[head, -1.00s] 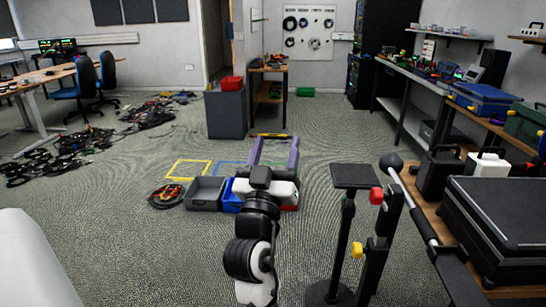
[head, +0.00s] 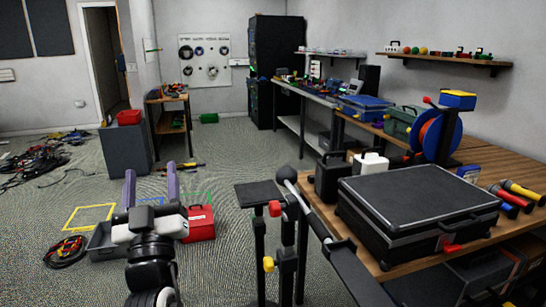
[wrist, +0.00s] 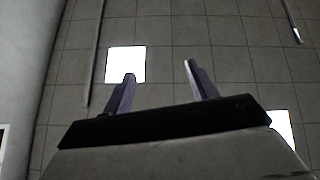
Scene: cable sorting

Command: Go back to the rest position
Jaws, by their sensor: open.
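My gripper (head: 151,186) is at the lower left of the head view, at the end of my black and white arm. Its two purple fingers stand apart and point up, with nothing between them. In the wrist view my gripper (wrist: 157,78) is also open and empty, with the ceiling and a bright ceiling panel (wrist: 126,64) behind it. The lower part of my arm is cut off by the bottom edge of the head view.
A grey bin (head: 103,238) and a red toolbox (head: 200,224) stand on the floor by my arm. A coiled cable (head: 66,252) lies left. A black stand (head: 259,195) and a workbench with a black case (head: 417,198) fill the right. Carpet at far left holds tangled cables (head: 35,160).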

